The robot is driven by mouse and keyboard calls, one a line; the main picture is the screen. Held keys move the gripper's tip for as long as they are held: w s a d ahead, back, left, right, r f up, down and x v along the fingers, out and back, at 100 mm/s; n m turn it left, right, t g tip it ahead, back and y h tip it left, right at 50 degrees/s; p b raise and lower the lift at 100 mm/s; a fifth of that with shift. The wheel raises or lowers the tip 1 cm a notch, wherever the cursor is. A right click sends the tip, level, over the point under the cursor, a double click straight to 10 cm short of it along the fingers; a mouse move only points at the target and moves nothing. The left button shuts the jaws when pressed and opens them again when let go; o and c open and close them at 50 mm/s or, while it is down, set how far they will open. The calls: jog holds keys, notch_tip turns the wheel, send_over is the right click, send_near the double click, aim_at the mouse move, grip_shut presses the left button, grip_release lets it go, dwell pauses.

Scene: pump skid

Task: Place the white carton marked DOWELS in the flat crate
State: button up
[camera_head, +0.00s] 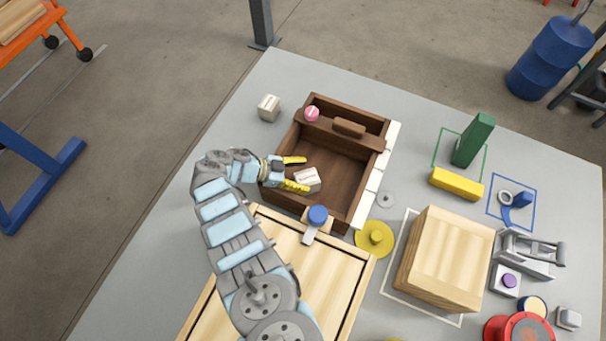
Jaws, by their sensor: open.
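The flat crate (339,205) is a dark brown open wooden box with a crossbar near its far end. A small white carton (308,177) with dark lettering is inside the crate's outline, toward its left side. The lettering is too small to read surely as DOWELS. My gripper (304,174) reaches in over the crate's left wall, its yellow fingers open, one on each side of this carton. I cannot tell whether the fingers touch it or whether it rests flat on the crate floor. Another small white carton (268,108) stands on the table outside the crate, its label unreadable.
A pink round item (312,114) and a brown block (349,127) are at the crate's far end. A blue-topped item (317,216) is at its near edge. A yellow disc (375,238) and a large wooden block (444,260) stand to the right. The table's far left is clear.

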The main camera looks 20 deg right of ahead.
jog(key=shift+r+p, duration=0.6)
jog(key=shift+r, duration=0.05)
jog(key=shift+v, duration=1.1)
jog(key=b+v, duration=0.2)
jog(key=v, duration=0.7)
jog(key=shift+w+a, duration=0.15)
jog(key=shift+a, duration=0.25)
